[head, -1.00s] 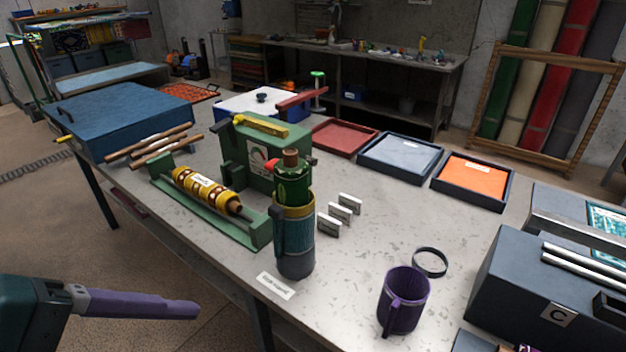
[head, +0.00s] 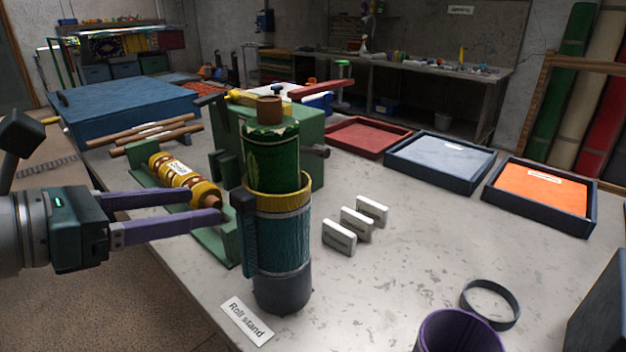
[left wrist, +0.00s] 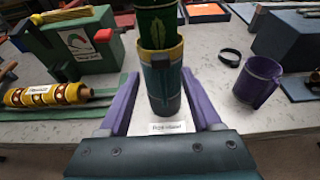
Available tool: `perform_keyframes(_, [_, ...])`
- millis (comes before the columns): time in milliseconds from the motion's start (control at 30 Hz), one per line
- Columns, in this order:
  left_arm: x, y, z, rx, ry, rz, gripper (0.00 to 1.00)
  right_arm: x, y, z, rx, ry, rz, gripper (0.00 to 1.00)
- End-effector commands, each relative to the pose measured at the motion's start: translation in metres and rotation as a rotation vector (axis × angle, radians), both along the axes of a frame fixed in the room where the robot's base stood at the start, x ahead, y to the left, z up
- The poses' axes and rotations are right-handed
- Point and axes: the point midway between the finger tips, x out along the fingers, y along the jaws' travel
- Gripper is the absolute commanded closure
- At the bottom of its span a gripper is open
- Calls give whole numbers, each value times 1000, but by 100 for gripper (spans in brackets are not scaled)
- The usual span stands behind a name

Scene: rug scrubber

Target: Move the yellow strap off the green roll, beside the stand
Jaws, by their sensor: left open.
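The green roll (head: 270,155) stands upright with a brown core end on top. Its lower part is inside the roll stand (head: 280,245), a teal cylinder with a dark base. The yellow strap (head: 278,192) rings the roll at the top of the stand; I cannot tell whether it touches the stand. The strap also shows in the left wrist view (left wrist: 161,54). My left gripper (head: 222,205) is open and empty, its purple fingers pointing at the stand from the left. In the left wrist view, the fingers (left wrist: 160,80) appear either side of the stand. My right gripper is not in view.
A green cradle (head: 215,245) with a yellow patterned roll (head: 180,175) lies close behind my left gripper. A green box (head: 310,140) stands behind the stand. White blocks (head: 355,225), a black ring (head: 490,303) and a purple mug (head: 455,335) are to the right, with bare tabletop between.

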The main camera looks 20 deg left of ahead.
Motion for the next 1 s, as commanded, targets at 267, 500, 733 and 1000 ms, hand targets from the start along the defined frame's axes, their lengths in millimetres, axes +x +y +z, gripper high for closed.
perform_keyframes(267, [33,-14,-11,-2,0,0,35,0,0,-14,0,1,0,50])
perform_keyframes(500, [52,-22,-19,-1,-1,-2,35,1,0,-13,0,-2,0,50])
perform_keyframes(733, [58,-25,-21,1,0,-3,35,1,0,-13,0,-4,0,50])
perform_keyframes(1000, [58,-25,-22,1,0,-3,40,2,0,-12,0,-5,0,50])
